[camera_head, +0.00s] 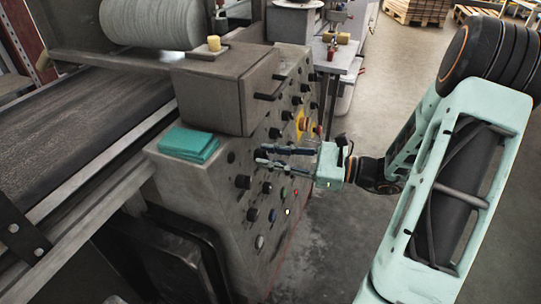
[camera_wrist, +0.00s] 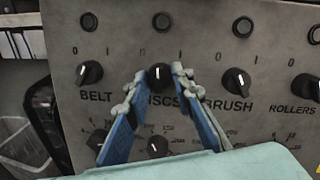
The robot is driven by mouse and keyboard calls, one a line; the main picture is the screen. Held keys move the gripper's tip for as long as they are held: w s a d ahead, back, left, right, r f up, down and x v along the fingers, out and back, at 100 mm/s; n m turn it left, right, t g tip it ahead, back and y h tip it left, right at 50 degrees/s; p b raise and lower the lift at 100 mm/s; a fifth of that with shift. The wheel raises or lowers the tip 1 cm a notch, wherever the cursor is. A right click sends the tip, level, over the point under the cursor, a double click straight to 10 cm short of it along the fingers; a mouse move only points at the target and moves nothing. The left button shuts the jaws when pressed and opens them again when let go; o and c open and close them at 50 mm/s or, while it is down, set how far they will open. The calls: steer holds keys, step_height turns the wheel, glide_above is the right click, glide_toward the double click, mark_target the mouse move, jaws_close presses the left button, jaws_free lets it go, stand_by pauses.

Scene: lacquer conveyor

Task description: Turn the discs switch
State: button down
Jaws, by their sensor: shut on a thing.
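The discs switch (camera_wrist: 158,76) is a black round knob with a white mark that points about straight up, above the label DISCS, in the wrist view. My gripper (camera_wrist: 159,73) has one finger on each side of it and is shut on the knob. The fingers partly cover the DISCS lettering. In the head view my gripper (camera_head: 262,155) reaches from the right to the face of the grey control panel (camera_head: 215,190); the knob there is hard to make out behind the fingers.
The belt knob (camera_wrist: 89,73) is left of the discs switch, and the brush knob (camera_wrist: 236,80) and rollers knob (camera_wrist: 306,88) are to its right. More knobs sit below. A teal stack (camera_head: 188,144) lies on the panel's ledge. Open floor is at the right.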

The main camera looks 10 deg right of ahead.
steer(key=n+g, duration=0.1)
steer(key=n, duration=0.4)
steer(key=shift+n, duration=0.4)
stand_by(0.3)
steer(key=c, duration=1.7)
jaws_free()
steer(key=v, duration=1.2)
steer(key=shift+d+r, duration=0.1)
